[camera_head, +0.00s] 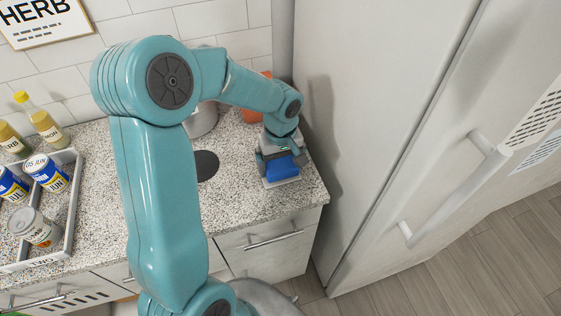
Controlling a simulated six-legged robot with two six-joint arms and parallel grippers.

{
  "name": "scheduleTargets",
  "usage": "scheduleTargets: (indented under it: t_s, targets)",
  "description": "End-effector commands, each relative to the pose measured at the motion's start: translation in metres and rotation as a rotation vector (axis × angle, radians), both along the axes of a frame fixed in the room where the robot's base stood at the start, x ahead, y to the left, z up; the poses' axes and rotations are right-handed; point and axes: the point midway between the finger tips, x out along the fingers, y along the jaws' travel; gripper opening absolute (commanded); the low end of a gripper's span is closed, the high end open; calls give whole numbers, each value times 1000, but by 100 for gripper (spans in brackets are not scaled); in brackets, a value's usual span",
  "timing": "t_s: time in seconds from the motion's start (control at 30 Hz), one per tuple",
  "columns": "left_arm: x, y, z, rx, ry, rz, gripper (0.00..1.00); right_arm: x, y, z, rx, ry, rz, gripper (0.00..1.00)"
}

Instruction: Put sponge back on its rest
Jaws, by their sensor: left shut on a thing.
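The blue sponge (283,168) is at the right end of the speckled counter. My left gripper (280,157) reaches down from above and is shut on it. A pale, flat piece (285,182) shows at the sponge's lower front edge; it may be the rest. The gripper hides the back of the sponge, so I cannot tell whether the sponge touches this piece or is just above it. My right gripper is not in view.
A tray (73,212) with several cans stands at left, with yellow-capped bottles behind it. A dark oval (206,165) and a grey pot (203,121) are mid-counter. An orange object (251,115) is behind my arm. The fridge (375,120) closes off the right.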

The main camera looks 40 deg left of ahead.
Motion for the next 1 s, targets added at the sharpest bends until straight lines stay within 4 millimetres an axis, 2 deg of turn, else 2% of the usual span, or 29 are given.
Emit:
scheduleTargets:
  t_s: [0.23, 0.27, 0.47, 0.57, 0.63, 1.0]
  targets:
    - [0, 0, -5, 0, 0, 0, 66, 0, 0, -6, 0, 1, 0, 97]
    - [0, 0, -3, 0, 0, 0, 100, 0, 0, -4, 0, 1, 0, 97]
    - [0, 0, -2, 0, 0, 0, 100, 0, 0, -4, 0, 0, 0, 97]
    - [0, 0, 4, 0, 0, 0, 100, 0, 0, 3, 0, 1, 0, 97]
    - [1, 0, 10, 2, -5, 0, 100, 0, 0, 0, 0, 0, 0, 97]
    - [1, 0, 93, 0, -4, 1, 100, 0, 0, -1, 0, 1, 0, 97]
